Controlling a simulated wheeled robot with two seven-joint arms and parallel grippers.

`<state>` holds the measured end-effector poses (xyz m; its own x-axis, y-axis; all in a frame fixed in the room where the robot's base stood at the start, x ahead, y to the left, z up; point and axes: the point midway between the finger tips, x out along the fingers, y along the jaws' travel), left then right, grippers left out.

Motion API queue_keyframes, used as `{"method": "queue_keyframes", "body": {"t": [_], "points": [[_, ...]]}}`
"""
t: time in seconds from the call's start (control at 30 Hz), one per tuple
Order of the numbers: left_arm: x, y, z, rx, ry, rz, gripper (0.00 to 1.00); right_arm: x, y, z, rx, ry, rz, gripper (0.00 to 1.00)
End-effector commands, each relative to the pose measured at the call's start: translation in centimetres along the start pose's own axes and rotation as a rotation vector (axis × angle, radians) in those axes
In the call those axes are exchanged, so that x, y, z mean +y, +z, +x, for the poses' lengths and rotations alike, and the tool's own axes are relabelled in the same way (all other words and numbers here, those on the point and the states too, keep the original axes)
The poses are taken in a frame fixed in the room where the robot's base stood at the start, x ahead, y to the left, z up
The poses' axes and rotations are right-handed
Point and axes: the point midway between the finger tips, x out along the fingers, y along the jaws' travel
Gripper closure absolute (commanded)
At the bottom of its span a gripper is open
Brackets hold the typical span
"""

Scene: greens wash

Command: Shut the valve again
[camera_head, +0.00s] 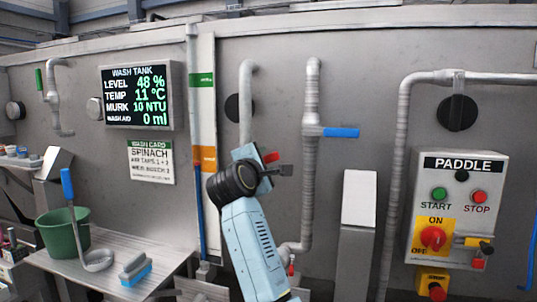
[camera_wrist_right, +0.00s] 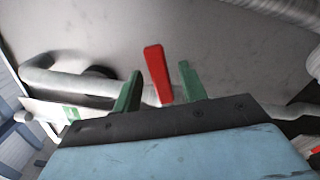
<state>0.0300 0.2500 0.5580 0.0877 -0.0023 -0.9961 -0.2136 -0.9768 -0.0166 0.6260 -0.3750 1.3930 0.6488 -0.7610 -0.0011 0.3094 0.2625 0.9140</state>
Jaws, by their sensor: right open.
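A red valve lever (camera_wrist_right: 157,72) stands up between the two green fingers of my right gripper (camera_wrist_right: 160,84) in the right wrist view. The fingers are open, one on each side of the lever, with visible gaps. In the head view the red lever (camera_head: 271,157) shows as a small red piece beside my right gripper (camera_head: 283,170). The gripper and my wrist hide the valve body and most of its pipe there. A blue lever (camera_head: 341,132) points right from the neighbouring pipe. My left gripper is not in view.
The tank wall carries a wash display (camera_head: 139,96) and a paddle control box (camera_head: 456,212). A grey pipe (camera_head: 307,200) runs just right of my right arm. A green bucket (camera_head: 63,234) and a blue brush (camera_head: 135,270) are on the left shelf (camera_head: 110,270).

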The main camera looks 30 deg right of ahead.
Motion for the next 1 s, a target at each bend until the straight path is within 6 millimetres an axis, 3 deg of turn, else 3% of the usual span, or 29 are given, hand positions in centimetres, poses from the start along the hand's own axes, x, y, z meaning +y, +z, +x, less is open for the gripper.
{"method": "queue_keyframes", "body": {"t": [0.23,0.63,0.93,1.0], "points": [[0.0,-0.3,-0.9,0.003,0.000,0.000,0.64,0.1,0.1,3.3,-0.001,0.001,-0.003,0.58],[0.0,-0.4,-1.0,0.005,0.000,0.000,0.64,0.0,0.0,3.9,0.000,0.001,-0.001,0.58],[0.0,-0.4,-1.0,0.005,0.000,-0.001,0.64,0.0,0.0,3.9,0.000,0.001,-0.001,0.97],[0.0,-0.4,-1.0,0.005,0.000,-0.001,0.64,0.0,0.0,3.9,0.000,0.001,-0.001,1.00]]}}
